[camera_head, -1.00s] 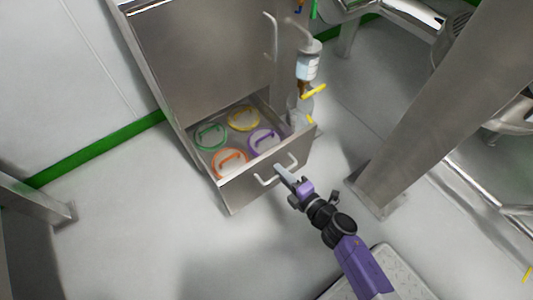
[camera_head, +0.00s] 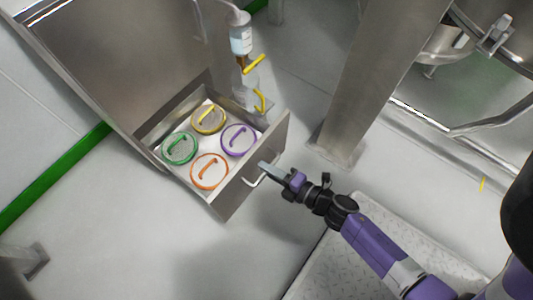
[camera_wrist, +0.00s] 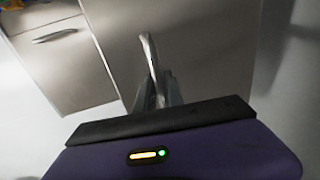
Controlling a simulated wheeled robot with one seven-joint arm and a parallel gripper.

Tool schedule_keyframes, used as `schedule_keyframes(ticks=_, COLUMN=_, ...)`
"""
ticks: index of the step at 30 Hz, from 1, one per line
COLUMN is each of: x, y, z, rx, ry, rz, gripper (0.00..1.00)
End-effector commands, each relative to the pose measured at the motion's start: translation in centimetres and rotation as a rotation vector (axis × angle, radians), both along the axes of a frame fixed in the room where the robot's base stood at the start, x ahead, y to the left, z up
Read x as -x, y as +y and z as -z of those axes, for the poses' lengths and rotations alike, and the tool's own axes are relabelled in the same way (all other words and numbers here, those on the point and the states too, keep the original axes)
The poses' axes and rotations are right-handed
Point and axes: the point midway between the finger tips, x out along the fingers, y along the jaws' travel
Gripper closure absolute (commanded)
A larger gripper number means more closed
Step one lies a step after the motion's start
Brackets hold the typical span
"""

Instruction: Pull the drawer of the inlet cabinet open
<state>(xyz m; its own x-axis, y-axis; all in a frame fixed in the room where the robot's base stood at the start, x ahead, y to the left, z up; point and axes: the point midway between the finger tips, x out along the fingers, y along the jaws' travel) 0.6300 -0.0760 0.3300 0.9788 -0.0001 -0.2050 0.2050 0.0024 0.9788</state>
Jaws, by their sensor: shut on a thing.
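The inlet cabinet (camera_head: 130,60) is a grey steel box at the upper left in the head view. Its drawer (camera_head: 236,196) stands well out from the cabinet, with the inside exposed. A bar handle (camera_head: 256,181) is on the drawer front. My gripper (camera_head: 266,170) is shut on this handle. In the wrist view, the handle (camera_wrist: 148,52) rises from between the fingers (camera_wrist: 158,92) against the grey drawer front. The fingertips are partly hidden behind the handle and my wrist housing.
The drawer holds round lids with green (camera_head: 180,148), yellow (camera_head: 208,118), purple (camera_head: 238,140) and orange (camera_head: 209,171) rims. A bottle (camera_head: 241,35) hangs beside the cabinet. A steel column (camera_head: 352,90) stands right of the drawer.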

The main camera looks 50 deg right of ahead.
Motion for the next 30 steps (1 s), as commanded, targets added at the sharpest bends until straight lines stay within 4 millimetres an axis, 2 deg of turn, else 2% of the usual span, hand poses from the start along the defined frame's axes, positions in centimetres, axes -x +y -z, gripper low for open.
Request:
schedule_keyframes(ticks=1, x=0.0, y=-0.1, z=0.1, rx=0.001, ry=0.002, rz=0.003, gripper=1.00)
schedule_keyframes(ticks=2, x=0.0, y=-0.1, z=0.1, rx=0.001, ry=0.002, rz=0.003, gripper=0.84)
schedule_keyframes(ticks=4, x=0.0, y=-0.1, z=0.1, rx=0.000, ry=0.002, rz=0.002, gripper=0.70)
schedule_keyframes(ticks=5, x=0.0, y=-0.1, z=0.1, rx=0.000, ry=0.001, rz=0.002, gripper=0.66)
schedule_keyframes(ticks=13, x=0.0, y=0.0, z=0.0, rx=0.000, ry=0.001, rz=0.001, gripper=0.66)
schedule_keyframes(ticks=17, x=0.7, y=0.0, z=-0.2, rx=-0.001, ry=0.002, rz=0.001, gripper=0.66)
schedule_keyframes(ticks=30, x=7.0, y=-0.1, z=-1.5, rx=-0.001, ry=0.003, rz=0.002, gripper=0.66)
